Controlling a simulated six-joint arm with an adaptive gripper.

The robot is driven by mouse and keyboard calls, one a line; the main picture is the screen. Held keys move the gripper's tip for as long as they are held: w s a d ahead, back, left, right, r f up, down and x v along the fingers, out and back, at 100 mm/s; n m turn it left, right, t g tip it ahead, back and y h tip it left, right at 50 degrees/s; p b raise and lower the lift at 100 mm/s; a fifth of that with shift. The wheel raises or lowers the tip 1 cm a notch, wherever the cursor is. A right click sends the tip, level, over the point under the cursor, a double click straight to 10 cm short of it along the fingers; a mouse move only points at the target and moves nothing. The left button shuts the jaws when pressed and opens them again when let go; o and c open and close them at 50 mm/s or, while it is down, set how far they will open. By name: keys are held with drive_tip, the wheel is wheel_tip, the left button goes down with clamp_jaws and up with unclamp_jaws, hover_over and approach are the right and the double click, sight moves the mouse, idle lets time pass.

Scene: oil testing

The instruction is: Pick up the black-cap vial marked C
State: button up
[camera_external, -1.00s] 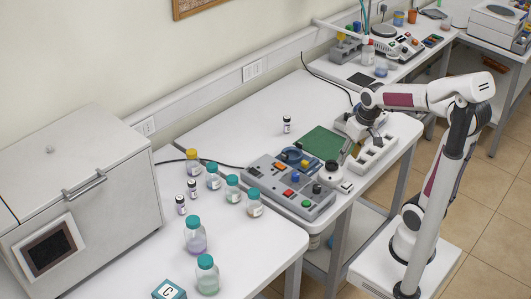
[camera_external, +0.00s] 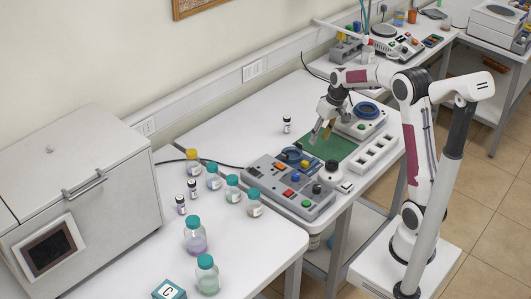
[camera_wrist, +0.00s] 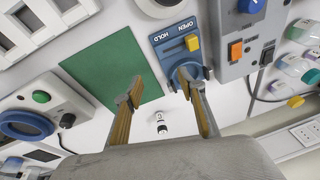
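A small black-cap vial (camera_external: 287,124) stands alone on the middle bench near the wall; its letter is too small to read. It shows in the wrist view (camera_wrist: 160,124) as a small white-and-black thing, between my fingers in the picture but well beyond them. Two more dark-capped vials stand on the near bench, one nearer the camera (camera_external: 180,204) and one behind it (camera_external: 192,188); their letters are also unreadable. My gripper (camera_external: 322,134) is open and empty above the green mat, right of the lone vial and apart from it. Its spread fingers show in the wrist view (camera_wrist: 158,78).
The green mat (camera_external: 335,149) lies between the control panel (camera_external: 318,206) and the white slotted rack (camera_external: 379,151). Several teal-capped bottles, a yellow-capped bottle (camera_external: 193,161) and a box marked C (camera_external: 168,290) stand on the near bench. The bench around the lone vial is clear.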

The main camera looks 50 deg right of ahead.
sight(289, 117)
drive_tip(key=shift+n+t, duration=0.7)
drive_tip(key=w+d+f, duration=0.1)
drive_tip(key=w+d, duration=0.1)
drive_tip(key=w, duration=0.2)
drive_tip(key=w+d+f, duration=0.2)
drive_tip(key=w, duration=0.2)
drive_tip(key=w+d+f, duration=0.1)
drive_tip(key=w+d, duration=0.1)
drive_tip(key=w, duration=0.2)
drive_tip(key=shift+d+f, duration=0.2)
drive_tip(key=w, duration=0.2)
drive_tip(key=w+d+r, duration=0.1)
drive_tip(key=shift+w+n+t, duration=0.15)
drive_tip(key=shift+n+t, duration=0.75)
drive_tip(key=shift+n, duration=0.2)
drive_tip(key=w+r, duration=0.3)
drive_tip(key=shift+d+r, duration=0.15)
drive_tip(key=shift+d, duration=0.05)
drive_tip(key=shift+n, duration=0.3)
drive_tip(key=shift+x, duration=1.3)
